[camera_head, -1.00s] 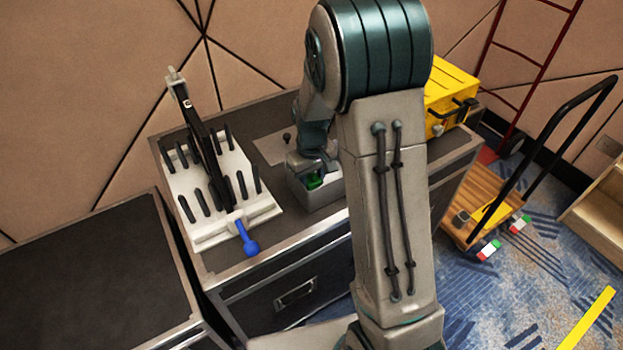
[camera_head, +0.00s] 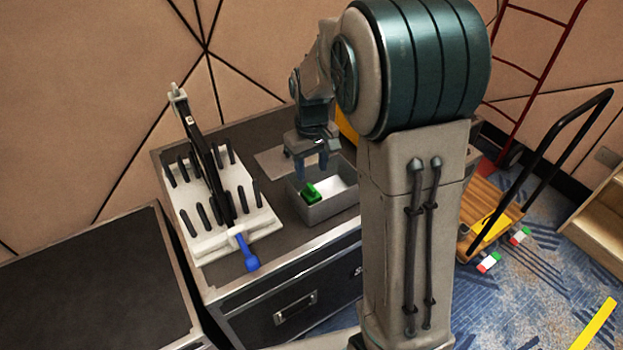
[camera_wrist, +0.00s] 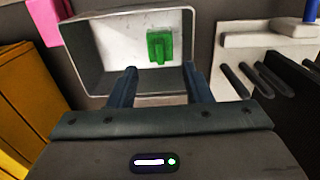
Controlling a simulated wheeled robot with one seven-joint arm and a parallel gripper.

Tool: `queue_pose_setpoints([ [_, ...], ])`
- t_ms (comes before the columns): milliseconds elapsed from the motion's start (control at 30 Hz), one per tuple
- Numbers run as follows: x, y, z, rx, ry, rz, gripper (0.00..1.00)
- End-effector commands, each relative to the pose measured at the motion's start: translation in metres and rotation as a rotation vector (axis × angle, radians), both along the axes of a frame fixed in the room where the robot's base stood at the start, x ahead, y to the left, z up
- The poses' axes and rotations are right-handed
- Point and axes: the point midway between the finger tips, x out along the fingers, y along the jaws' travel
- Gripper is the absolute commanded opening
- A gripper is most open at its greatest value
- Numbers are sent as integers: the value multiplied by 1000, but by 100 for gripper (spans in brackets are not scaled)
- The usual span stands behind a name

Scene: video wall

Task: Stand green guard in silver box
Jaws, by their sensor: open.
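The green guard (camera_head: 313,192) is inside the silver box (camera_head: 332,206), near its left end in the head view. It looks upright, but I cannot tell for certain how it rests. In the wrist view the green guard (camera_wrist: 160,46) is against the white inside of the silver box (camera_wrist: 85,62), apart from the walls I can see. My gripper (camera_head: 312,172) is above the box, with its fingers pointing down. The wrist view shows my gripper (camera_wrist: 160,85) open and empty, with a clear gap between its fingers and the guard.
A white rack (camera_head: 205,245) with black pegs, a dark tool and a blue-ended handle (camera_head: 247,258) stands left of the box. A yellow case (camera_wrist: 25,95) shows at the left in the wrist view. A dark case top (camera_head: 85,285) lies at far left, bare.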

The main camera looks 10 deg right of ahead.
Motion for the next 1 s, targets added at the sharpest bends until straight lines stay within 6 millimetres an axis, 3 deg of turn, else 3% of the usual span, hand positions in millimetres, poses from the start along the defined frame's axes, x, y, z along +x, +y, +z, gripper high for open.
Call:
queue_pose_setpoints([
  [200, -2, 0, 21, 1, -3, -4, 45],
  [333, -19, -2, 34, 9, -19, -31, 45],
  [600, -105, -6, 67, 38, -96, -159, 45],
  [800, -165, -7, 71, 45, -148, -248, 45],
  [1000, -196, -8, 67, 46, -175, -299, 45],
])
